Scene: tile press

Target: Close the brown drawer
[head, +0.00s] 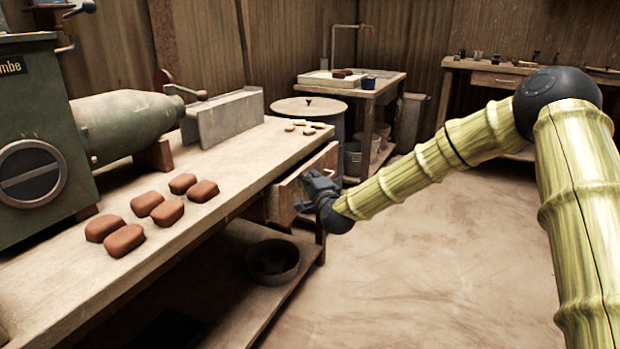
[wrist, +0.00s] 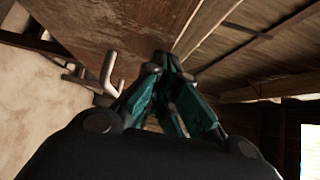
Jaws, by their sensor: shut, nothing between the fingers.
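The brown drawer (head: 290,190) is under the worktop of the long wooden bench in the head view, and it stands partly pulled out. My gripper (head: 310,180) is at the drawer's front, with its fingers close to or against the front panel; I cannot tell if they touch. In the wrist view my gripper (wrist: 168,62) is shut and empty, with a brown wooden panel (wrist: 110,30) just beyond the fingertips. A light-coloured bar-like handle (wrist: 108,70) shows to the left of the fingers there. My gripper hides part of the drawer front in the head view.
The bench (head: 225,175) carries several reddish-brown blocks (head: 165,213) and a green machine (head: 125,120). A bowl (head: 272,262) sits on the lower shelf. A lidded drum (head: 310,108) stands behind the drawer. The floor (head: 440,260) to the right is clear.

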